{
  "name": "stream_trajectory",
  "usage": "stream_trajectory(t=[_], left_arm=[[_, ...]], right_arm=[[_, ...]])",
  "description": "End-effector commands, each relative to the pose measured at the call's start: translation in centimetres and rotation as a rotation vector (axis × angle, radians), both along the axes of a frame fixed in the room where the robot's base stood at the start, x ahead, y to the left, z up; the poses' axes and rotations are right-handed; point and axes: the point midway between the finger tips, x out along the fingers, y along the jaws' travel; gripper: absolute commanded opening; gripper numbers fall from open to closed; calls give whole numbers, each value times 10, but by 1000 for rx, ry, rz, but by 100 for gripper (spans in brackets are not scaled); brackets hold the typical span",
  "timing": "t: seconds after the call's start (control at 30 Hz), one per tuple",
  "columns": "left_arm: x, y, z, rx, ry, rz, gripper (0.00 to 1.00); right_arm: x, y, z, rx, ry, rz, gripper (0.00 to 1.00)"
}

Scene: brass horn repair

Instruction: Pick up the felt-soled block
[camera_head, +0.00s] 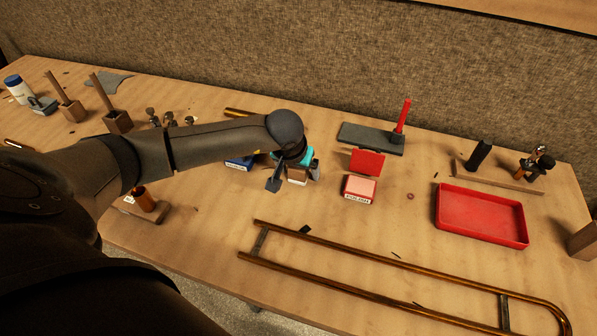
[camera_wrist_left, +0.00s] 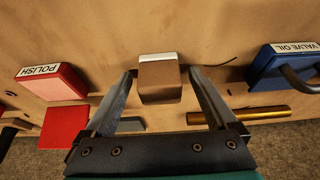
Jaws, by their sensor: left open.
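The felt-soled block is a small brown block with a pale layer on one side, in the middle of the left wrist view (camera_wrist_left: 158,82). In the head view it shows partly, below the left wrist (camera_head: 297,175). My left gripper (camera_head: 294,180) is open over the block. Its two fingers stand on either side of the block in the left wrist view (camera_wrist_left: 161,78), with a visible gap at each side. The gripper's body and wrist hide part of the block in the head view. My right gripper is not in view.
A blue valve oil box (camera_wrist_left: 270,70) and a brass tube (camera_wrist_left: 240,115) lie near one finger. A red tray (camera_head: 481,216) and a long brass slide (camera_head: 380,267) lie farther right and in front.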

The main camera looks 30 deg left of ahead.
Motion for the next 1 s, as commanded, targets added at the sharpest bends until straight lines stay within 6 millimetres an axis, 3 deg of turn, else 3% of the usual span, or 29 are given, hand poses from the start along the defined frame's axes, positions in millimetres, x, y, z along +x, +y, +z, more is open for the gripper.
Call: stream_trajectory(t=[0.07, 0.87, 1.0], left_arm=[[0, 0, 0, 0, 0, 0, 91], [0, 0, 1, 0, -1, 0, 1], [0, 0, 1, 0, -1, 0, 1]], right_arm=[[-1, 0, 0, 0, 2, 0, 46], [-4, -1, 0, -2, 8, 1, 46], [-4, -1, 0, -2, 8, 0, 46]])
